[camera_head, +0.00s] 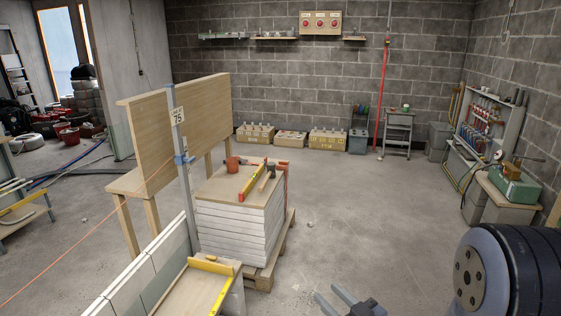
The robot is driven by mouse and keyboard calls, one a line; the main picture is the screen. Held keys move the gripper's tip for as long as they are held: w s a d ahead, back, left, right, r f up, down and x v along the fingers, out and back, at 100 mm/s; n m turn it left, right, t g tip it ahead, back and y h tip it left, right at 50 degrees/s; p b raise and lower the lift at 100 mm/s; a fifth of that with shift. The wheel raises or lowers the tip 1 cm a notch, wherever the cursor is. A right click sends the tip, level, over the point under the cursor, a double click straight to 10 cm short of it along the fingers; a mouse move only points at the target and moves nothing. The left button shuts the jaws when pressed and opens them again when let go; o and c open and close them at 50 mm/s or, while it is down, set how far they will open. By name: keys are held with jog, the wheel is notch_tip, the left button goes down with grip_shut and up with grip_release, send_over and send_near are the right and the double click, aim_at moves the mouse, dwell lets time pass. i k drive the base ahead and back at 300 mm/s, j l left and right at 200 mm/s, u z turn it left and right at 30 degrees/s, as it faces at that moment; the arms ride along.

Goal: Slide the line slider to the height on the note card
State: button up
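An upright grey post (185,196) stands at the end of a low white block wall, left of centre. A blue line slider (182,160) sits on the post, above its middle. An orange line (90,240) runs from the slider down to the lower left. The note card (177,115) is fixed near the top of the post and reads 75; its smaller writing is unclear. Any scale marks on the post are too small to read. My gripper (326,292) is at the bottom edge, partly cut off. Its fingers are apart and empty, well away from the slider.
A wooden bench (140,180) stands behind the post. Floor right of the pallet is clear.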

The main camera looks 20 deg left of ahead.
aim_at(180, 160)
jog(key=i+u, duration=0.15)
jog(key=i, duration=0.4)
jog(key=i+u, duration=0.1)
jog(key=i, duration=0.5)
jog(key=i+l+u, duration=0.15)
jog(key=i, duration=0.4)
jog(key=i+j+u, duration=0.3)
jog(key=i+u, duration=0.7)
jog(key=i, duration=0.2)
jog(key=i+j, duration=0.15)
jog(key=i, duration=0.1)
